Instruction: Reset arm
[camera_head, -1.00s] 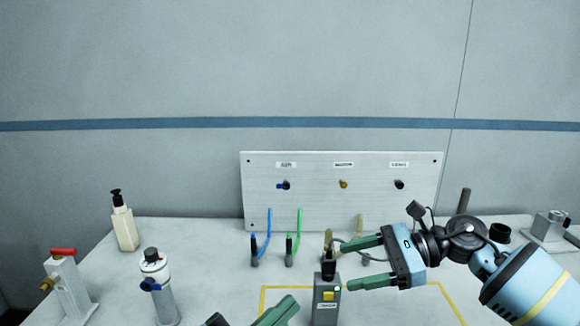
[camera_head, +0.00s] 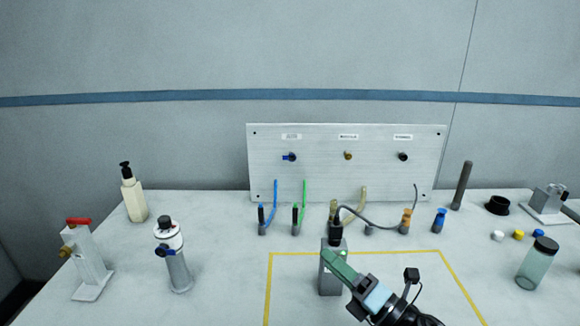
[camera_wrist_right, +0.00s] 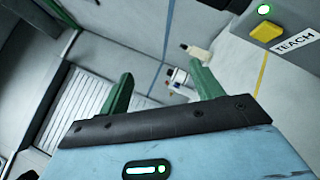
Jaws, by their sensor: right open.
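My right gripper (camera_head: 338,262) comes in from the lower right in the head view, with its green fingers overlapping the front of a grey box (camera_head: 330,285) at the middle of the table. In the right wrist view my right gripper (camera_wrist_right: 162,88) has its two green fingers spread apart with nothing held between them. The box's yellow button (camera_wrist_right: 265,31), green light and "TEACH" label show at the upper right of that view, outside the fingers. In the head view the gripper hides part of the box. My left gripper is not in view.
A labelled panel (camera_head: 347,178) stands behind several coloured hoses. A pump bottle (camera_head: 133,198), a valve stand (camera_head: 88,262) and a white-topped cylinder (camera_head: 175,262) stand at left. A capped jar (camera_head: 537,266) and small caps are at right. Yellow tape frames mostly clear table.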

